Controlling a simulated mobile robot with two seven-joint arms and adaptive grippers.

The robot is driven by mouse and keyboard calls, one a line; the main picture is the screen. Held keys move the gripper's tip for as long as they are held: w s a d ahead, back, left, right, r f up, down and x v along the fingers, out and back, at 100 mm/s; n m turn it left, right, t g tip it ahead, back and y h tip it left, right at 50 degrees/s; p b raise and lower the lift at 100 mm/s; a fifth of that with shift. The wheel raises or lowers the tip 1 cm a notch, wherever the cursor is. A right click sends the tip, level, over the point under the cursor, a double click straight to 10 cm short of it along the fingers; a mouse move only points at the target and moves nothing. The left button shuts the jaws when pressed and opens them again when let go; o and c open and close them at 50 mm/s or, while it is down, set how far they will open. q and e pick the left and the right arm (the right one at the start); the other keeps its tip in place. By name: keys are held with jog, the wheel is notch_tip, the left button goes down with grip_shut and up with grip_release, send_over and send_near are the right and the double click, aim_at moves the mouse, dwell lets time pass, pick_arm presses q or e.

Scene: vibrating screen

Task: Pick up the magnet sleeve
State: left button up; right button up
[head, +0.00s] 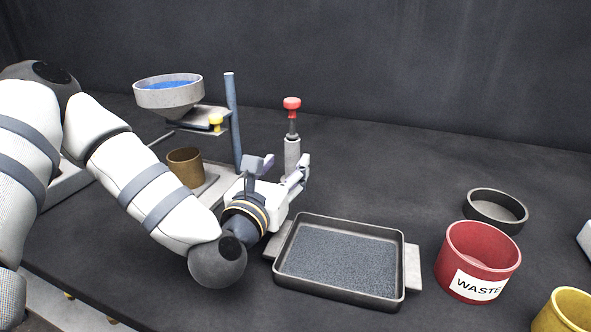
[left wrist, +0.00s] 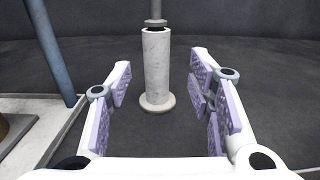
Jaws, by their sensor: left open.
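The magnet sleeve (head: 292,152) is a pale grey upright cylinder with a thin rod and a red knob (head: 292,103) coming out of its top. In the left wrist view the sleeve (left wrist: 157,72) stands on a round foot on the dark table, straight ahead and a little left of centre. My left gripper (head: 282,170) is open and empty, with its fingers pointing at the sleeve from the near side. In the left wrist view, the padded fingers (left wrist: 160,88) are spread left and right of the sleeve, apart from it. My right gripper is not in view.
A stand with a blue post (head: 232,125) carries a bowl (head: 168,94) of blue material, with a brown cup (head: 185,167) below, left of the sleeve. A tray of grey grains (head: 404,262), a red waste bin (head: 470,247), a dark dish (head: 468,207) and a yellow container (head: 562,312) lie right.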

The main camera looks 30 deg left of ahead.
aim_at(290, 154)
pick_arm(q)
jog(key=x, duration=0.4)
jog(key=shift+w+a+r, duration=0.25)
jog(key=shift+r, duration=0.1)
grip_shut()
